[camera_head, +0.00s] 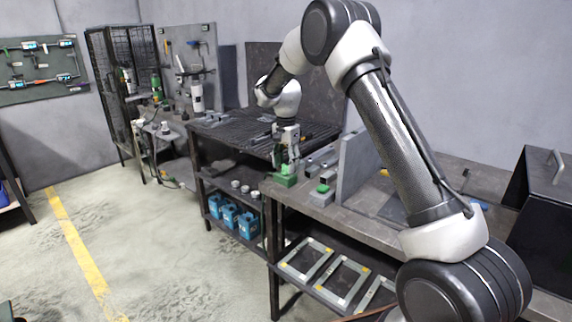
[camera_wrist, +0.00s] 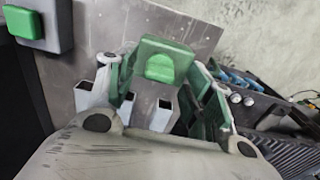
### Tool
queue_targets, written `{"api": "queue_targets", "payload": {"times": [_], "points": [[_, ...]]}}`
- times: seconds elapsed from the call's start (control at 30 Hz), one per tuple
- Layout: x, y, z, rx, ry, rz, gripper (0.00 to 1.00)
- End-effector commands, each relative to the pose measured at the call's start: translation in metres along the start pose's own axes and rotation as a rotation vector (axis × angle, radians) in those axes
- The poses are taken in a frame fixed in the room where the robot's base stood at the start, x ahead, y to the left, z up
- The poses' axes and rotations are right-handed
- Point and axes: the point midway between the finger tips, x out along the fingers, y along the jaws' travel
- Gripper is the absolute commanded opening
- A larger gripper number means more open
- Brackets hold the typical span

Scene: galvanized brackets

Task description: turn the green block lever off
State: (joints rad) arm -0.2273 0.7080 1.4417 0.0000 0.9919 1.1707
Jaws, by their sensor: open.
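The green block (camera_head: 285,181) sits at the left front corner of the workbench. In the wrist view the green block (camera_wrist: 178,48) lies at the fingertips, with a brighter green raised part on it that looks like its lever (camera_wrist: 159,68). My gripper (camera_head: 286,167) points down just over this block, and in the wrist view my gripper (camera_wrist: 163,75) has its fingers apart on either side of the lever. I cannot tell whether a finger touches it. In the head view the gripper hides most of the lever, so its setting is unclear.
A grey block with a green top (camera_head: 322,194) stands close by to the right; it also shows in the wrist view (camera_wrist: 40,22). An upright grey plate (camera_head: 357,165) and metal tube pieces are behind it. Blue containers (camera_head: 232,217) and metal frames (camera_head: 325,270) lie on lower shelves.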

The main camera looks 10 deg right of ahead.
Motion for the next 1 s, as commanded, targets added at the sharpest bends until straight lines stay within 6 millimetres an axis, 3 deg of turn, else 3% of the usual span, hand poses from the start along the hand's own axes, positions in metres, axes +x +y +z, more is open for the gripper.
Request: {"api": "queue_targets", "payload": {"times": [0.3,0.6,1.0], "points": [[0.0049,0.0,0.0,-0.001,0.0,0.0,0.52],[0.0047,0.0001,0.0,-0.001,0.0,0.0,0.0],[0.0043,0.0001,-0.0001,-0.002,0.0,0.0,0.0]]}}
